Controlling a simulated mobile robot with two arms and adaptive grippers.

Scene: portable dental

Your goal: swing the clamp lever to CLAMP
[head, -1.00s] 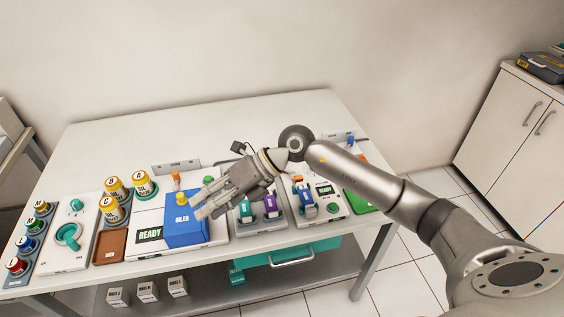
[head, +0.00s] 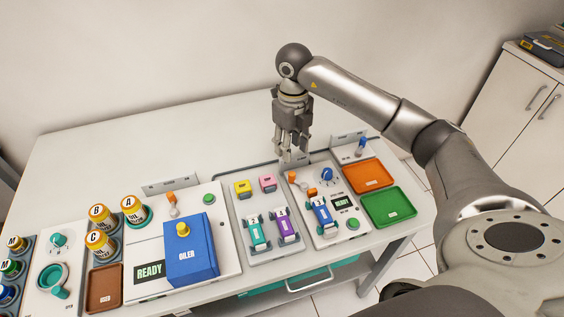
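My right gripper (head: 294,157) points down in the head view, with its fingers apart and nothing seen between them. It hangs over the back edge of the panel (head: 338,233) that carries a small READY screen and a blue handpiece-like cart. A small orange-tipped lever (head: 294,179) stands at that panel's back left, just below the fingertips in the picture; no contact is clear. Another orange-tipped lever (head: 171,199) stands on the oiler panel. The lever labels are too small to read, so I cannot tell which is the clamp lever. My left gripper is out of view.
A blue knob (head: 327,175) is right of the nearer lever. Yellow (head: 242,187) and pink (head: 267,183) blocks stand to its left. The blue oiler box (head: 191,249) is farther left. Orange (head: 369,177) and green (head: 388,208) trays lie right. The table's back area is clear.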

